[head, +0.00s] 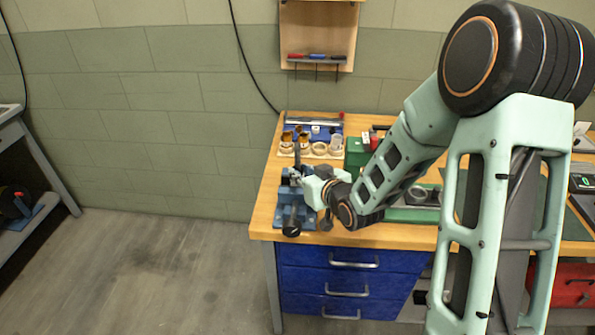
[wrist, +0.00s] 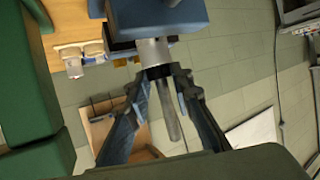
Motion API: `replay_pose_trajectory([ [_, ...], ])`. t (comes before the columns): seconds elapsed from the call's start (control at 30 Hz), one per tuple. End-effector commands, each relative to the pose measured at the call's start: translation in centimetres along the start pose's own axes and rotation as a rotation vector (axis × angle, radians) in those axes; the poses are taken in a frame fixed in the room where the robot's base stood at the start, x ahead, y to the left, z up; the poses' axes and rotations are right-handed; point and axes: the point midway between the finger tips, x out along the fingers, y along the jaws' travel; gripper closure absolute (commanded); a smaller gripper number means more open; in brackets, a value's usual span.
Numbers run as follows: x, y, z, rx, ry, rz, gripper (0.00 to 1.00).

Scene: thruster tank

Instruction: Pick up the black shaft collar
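The black shaft collar (wrist: 158,72) is a dark ring around a grey metal shaft (wrist: 171,115) in the wrist view. The shaft runs from a wider silver piece and a blue fixture (wrist: 160,15) toward my palm. My gripper (wrist: 160,75) has its two fingertips at either side of the collar, and they appear to touch it. The head view shows my gripper (head: 312,194) beside the blue vise-like fixture (head: 284,217) at the left end of the bench. The collar is too small and covered to make out there.
The wooden bench (head: 262,222) holds a tray with rings and small parts (head: 318,154) behind the fixture. Green equipment (head: 355,155) stands right of that tray. Blue drawers (head: 345,281) are below. A tool board (head: 318,30) hangs on the wall. The floor at left is clear.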

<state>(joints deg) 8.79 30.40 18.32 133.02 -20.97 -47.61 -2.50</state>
Motion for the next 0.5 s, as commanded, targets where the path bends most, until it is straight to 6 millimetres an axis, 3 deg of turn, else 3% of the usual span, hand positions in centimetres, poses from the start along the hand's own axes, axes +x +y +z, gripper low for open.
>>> replay_pose_trajectory([
  [0.1, 0.0, 0.0, 0.0, 0.000, 0.000, 0.000, 0.96],
  [0.33, -0.1, 0.0, -0.1, 0.000, 0.001, 0.000, 0.96],
  [0.5, -0.5, 0.1, -1.4, -0.002, 0.003, 0.000, 0.96],
])
